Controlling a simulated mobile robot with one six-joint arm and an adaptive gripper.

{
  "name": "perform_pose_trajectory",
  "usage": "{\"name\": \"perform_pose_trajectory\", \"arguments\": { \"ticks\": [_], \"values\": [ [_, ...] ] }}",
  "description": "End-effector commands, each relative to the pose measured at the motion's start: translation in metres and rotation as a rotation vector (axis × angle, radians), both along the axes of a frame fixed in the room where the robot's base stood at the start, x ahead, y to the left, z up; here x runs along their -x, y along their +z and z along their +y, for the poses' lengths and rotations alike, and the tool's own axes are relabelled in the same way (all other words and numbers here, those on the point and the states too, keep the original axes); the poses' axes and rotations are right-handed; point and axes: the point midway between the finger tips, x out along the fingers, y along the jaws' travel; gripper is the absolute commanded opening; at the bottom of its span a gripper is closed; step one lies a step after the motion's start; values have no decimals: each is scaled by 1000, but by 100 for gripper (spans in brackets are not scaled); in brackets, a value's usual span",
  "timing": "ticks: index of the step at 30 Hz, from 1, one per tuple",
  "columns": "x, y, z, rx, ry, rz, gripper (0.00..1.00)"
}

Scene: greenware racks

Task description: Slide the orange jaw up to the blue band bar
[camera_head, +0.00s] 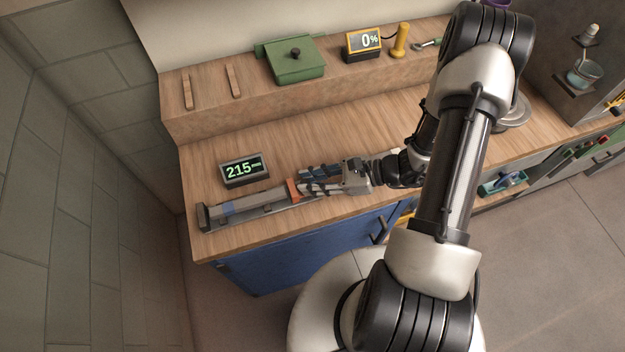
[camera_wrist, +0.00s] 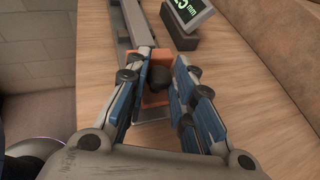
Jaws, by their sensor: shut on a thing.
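The orange jaw (camera_head: 292,188) sits on a long grey rail (camera_head: 262,209) at the counter's front left. A bar with a blue band (camera_head: 228,208) lies along the rail to the jaw's left, with a visible gap between the blue band and the jaw. My gripper (camera_head: 310,181) is at the jaw from the right. In the wrist view, the blue-padded fingers of my gripper (camera_wrist: 160,82) are shut around the dark knob (camera_wrist: 159,77) of the orange jaw (camera_wrist: 152,99). The fingers hide part of the jaw; the blue band is not visible there.
A display (camera_head: 244,170) reading 215 mm stands just behind the rail. A wall is left of the counter. The counter's middle is clear.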

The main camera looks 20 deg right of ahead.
Motion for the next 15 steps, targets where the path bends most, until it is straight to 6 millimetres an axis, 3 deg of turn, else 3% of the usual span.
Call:
{"name": "perform_pose_trajectory", "arguments": {
  "ticks": [12,13,15],
  "values": [
    [1,0,9,-1,2,0,11],
    [1,0,9,-1,2,0,25],
    [1,0,9,-1,2,0,29]
  ]
}}
